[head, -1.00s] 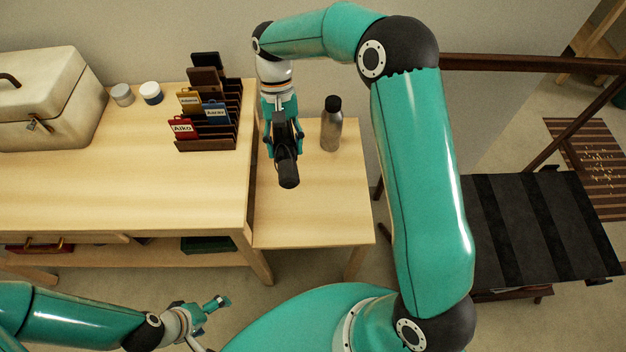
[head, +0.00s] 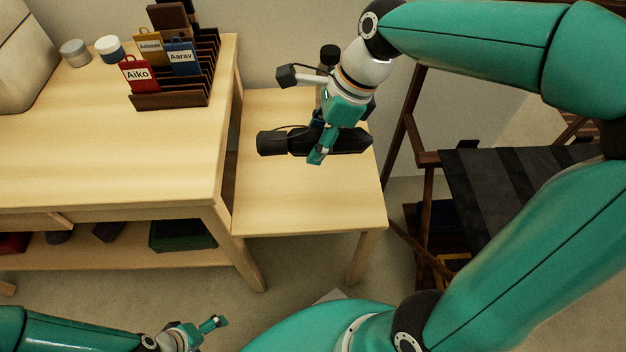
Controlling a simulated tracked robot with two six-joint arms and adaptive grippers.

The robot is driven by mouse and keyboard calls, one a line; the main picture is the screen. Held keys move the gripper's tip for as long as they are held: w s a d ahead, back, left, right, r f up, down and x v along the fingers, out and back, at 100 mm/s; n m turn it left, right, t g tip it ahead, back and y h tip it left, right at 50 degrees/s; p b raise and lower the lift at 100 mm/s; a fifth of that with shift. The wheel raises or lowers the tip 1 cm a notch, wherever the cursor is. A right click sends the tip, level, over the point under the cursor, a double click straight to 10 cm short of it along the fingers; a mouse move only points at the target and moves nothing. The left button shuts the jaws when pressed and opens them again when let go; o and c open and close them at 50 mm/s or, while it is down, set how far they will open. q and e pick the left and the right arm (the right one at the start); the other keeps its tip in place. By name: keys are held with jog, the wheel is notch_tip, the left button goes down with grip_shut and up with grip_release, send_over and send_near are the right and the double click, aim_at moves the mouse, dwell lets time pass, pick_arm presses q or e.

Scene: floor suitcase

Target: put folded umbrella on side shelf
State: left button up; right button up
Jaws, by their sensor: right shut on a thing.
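The folded umbrella (head: 349,141) is black and lies level, side to side, in my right gripper (head: 320,150). Its thick dark handle end (head: 271,143) points left. The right gripper is shut around its middle, and the fingers hide part of it. The umbrella is over the side shelf (head: 300,207), a low pale wooden table beside the workbench. I cannot tell whether it touches the top or hangs just above it. My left gripper (head: 207,331) is low at the bottom edge, away from the shelf and partly cut off; its opening is unclear.
The workbench (head: 110,160) at left holds a rack of name tags (head: 175,98), two small jars and a pale case (head: 22,60). A black-striped seat (head: 500,190) stands right. The shelf's front is clear.

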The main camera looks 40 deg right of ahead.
aim_at(310, 198)
notch_tip(310, 198, down, 17)
jog(key=b, duration=0.6)
jog(key=shift+f+b, duration=0.2)
jog(key=shift+b, duration=0.15)
jog(key=o, duration=1.4)
jog(key=shift+d+r, duration=0.15)
jog(key=shift+r, duration=0.3)
jog(key=p+v, duration=0.4)
jog(key=v, duration=0.7)
jog(key=shift+p, duration=0.4)
